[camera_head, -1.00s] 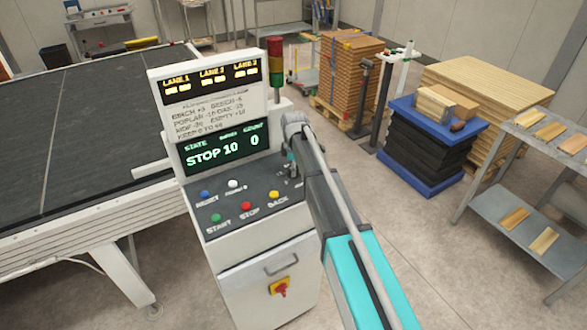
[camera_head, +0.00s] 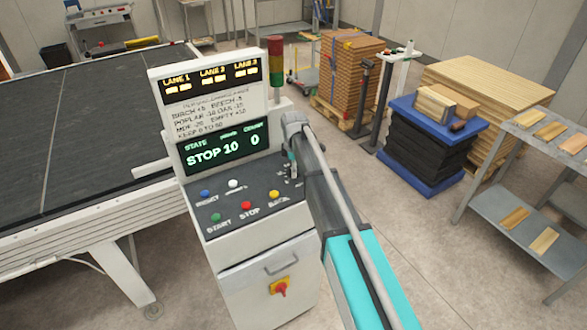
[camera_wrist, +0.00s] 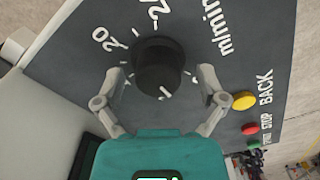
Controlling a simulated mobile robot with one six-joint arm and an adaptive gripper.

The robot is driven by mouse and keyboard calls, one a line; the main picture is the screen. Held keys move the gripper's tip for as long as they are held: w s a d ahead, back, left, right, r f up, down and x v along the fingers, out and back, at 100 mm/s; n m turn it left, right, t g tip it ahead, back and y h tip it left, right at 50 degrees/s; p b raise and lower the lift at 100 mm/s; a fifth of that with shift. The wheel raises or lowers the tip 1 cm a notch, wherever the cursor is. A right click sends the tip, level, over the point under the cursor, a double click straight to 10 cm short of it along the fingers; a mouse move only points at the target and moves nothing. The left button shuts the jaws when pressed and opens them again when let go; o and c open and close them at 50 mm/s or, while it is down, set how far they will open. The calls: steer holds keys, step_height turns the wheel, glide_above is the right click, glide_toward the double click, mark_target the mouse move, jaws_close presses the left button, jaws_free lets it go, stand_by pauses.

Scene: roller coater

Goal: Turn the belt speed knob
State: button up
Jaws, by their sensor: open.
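The belt speed knob (camera_wrist: 157,66) is a round black knob with a white pointer mark, seen in the wrist view with numbers printed around it. My gripper (camera_wrist: 160,82) is open, with one grey finger on each side of the knob. Whether the fingers touch it cannot be told. In the head view my gripper (camera_head: 289,165) is over the right end of the control panel (camera_head: 225,200), and my arm hides the knob there. The display (camera_head: 225,147) reads STOP, 10 and 0.
The yellow BACK button (camera_wrist: 244,100) and red STOP button (camera_wrist: 250,129) are close to the right finger in the wrist view. A signal tower (camera_head: 276,75) stands behind the panel. A belt machine (camera_head: 80,130) is at left. Open floor (camera_head: 430,260) lies at right.

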steer(key=shift+m, duration=0.5)
